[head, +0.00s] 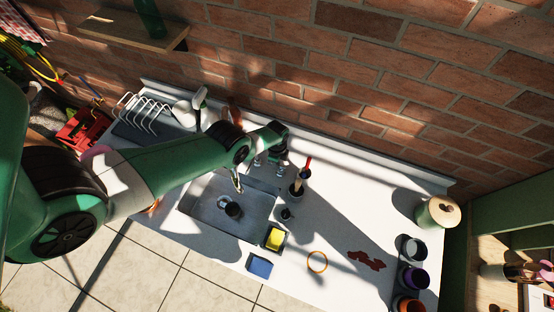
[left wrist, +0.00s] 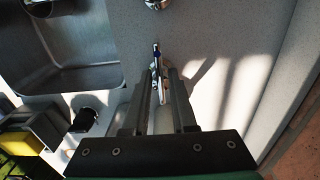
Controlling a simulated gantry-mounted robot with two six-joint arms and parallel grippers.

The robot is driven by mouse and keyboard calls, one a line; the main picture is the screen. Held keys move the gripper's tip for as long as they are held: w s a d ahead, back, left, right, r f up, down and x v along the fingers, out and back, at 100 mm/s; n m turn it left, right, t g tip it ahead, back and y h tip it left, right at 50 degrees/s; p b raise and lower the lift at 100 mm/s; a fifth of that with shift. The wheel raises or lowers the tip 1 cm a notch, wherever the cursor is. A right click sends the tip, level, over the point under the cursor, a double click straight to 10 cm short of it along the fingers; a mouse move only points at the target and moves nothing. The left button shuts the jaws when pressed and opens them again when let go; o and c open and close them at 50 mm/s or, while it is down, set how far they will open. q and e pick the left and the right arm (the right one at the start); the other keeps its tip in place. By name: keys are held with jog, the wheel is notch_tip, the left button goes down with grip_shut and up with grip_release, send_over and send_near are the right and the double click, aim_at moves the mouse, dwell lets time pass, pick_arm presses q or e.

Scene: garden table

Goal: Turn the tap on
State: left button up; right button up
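The tap's chrome spout (head: 238,182) reaches over the grey sink (head: 201,207) in the head view. A small chrome tap handle (head: 257,160) stands left of my left gripper (head: 281,164). In the left wrist view a chrome tap handle with a blue mark (left wrist: 156,57) lies between the fingers of my left gripper (left wrist: 161,75). The fingers are apart, with gaps visible beside the handle; contact cannot be made out. Another chrome tap part (left wrist: 157,4) shows at the top edge. My right gripper is in neither view.
A dark cup (head: 233,209) is in the sink. A brick wall (head: 340,70) is behind.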

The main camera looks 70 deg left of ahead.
pick_arm(q)
grip_shut()
jog(key=shift+d+n, duration=0.1)
jog(key=shift+n, duration=0.3)
jog(key=n, duration=0.2)
jog(key=shift+s+d+n+p, duration=0.15)
jog(key=shift+n+p, duration=0.15)
jog(key=n, duration=0.3)
jog(key=shift+d+n, duration=0.3)
jog(key=n, duration=0.4)
jog(key=shift+d+p, duration=0.3)
jog(key=shift+p, duration=0.05)
jog(key=n, duration=0.4)
jog(key=shift+d+n, duration=0.3)
